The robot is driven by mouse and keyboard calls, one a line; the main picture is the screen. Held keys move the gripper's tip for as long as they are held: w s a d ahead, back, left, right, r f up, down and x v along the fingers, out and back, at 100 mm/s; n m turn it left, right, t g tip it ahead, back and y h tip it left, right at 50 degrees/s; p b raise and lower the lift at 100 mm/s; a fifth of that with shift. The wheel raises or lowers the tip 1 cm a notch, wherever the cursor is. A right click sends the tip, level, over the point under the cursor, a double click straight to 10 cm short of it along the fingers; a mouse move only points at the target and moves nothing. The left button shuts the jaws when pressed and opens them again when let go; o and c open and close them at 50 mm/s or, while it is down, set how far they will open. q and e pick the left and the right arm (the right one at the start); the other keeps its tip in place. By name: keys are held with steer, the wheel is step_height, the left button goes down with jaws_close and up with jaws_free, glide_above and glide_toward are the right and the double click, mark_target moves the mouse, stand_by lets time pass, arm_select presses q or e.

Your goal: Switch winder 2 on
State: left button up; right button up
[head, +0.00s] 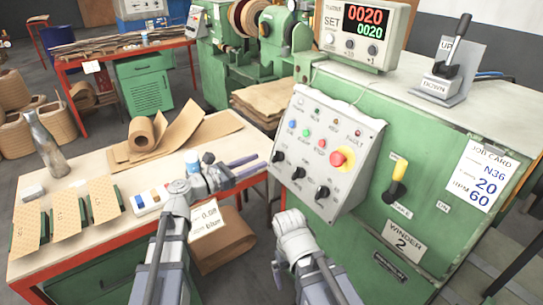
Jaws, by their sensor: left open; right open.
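Winder 2 is the green machine (345,110) on the right, with a "WINDER 2" plate (402,241) low on its front. A yellow-handled switch (398,181) sits on that front, its yellow end upward. To its left is a sloped grey control panel (318,190) with coloured buttons, black knobs and a red stop button (340,159) on yellow. The display (357,30) above is lit and reads 0020 twice. My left gripper (254,166) is open and empty over the bench, left of the panel. My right wrist (292,230) is below the panel; its fingers are hidden.
The bench (85,165) at left holds insulation sheets, a brown paper roll (141,134), a glass bottle (47,145) and small boxes. A black lever (455,55) marked UP and DOWN stands on the machine top. A job card (481,178) reads N36, 20, 60.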

mark_target(274, 155)
arm_select(q)
steer(key=shift+x, duration=3.15)
steer(key=shift+c, duration=0.3)
jaws_close()
